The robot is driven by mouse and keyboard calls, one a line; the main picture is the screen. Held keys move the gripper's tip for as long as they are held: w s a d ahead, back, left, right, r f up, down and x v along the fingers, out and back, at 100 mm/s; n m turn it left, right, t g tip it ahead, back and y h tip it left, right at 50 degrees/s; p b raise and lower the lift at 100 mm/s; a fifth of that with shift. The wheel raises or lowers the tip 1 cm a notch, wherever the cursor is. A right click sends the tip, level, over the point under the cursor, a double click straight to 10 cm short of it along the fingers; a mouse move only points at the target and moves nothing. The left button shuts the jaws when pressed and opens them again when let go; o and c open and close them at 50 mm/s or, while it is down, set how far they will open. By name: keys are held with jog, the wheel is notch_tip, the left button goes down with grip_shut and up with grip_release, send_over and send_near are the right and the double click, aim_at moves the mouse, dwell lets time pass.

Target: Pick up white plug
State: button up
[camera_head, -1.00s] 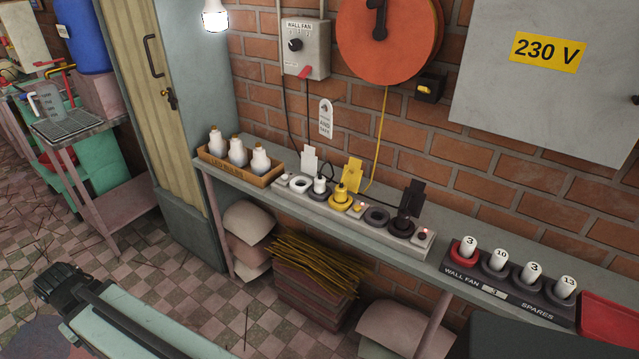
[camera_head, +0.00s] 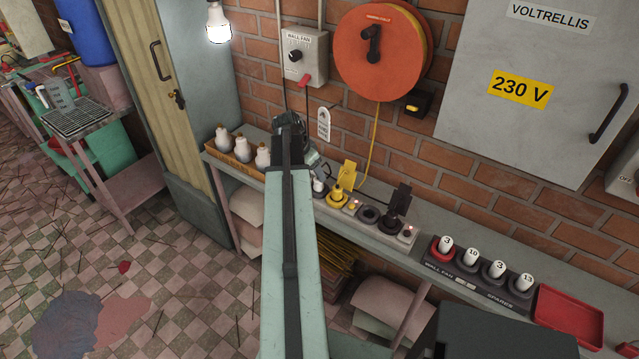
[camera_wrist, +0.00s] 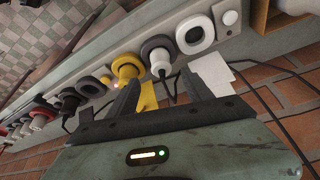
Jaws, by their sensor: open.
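The white plug (camera_wrist: 160,62) sits in a dark round socket of the grey power strip (camera_wrist: 120,50) in the wrist view, with its cable running from it. My gripper (camera_wrist: 160,77) is open, with one finger to either side of the white plug and its cable. I cannot tell whether the fingers touch the plug.
The yellow plug (camera_wrist: 128,68) stands close beside the left finger. A white tag (camera_wrist: 213,78) is by the right finger. An empty white-ringed socket (camera_wrist: 195,34) is beyond. A black plug (camera_head: 398,222), a bulb box (camera_head: 232,160) and a spares rack (camera_head: 470,280) share the shelf.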

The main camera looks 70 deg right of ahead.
aim_at(317, 180)
jog(key=b+x, duration=0.6)
jog(key=x, duration=0.1)
jog(key=shift+w+f, duration=0.15)
jog(key=shift+f, duration=0.2)
jog(key=shift+r, duration=0.2)
grip_shut()
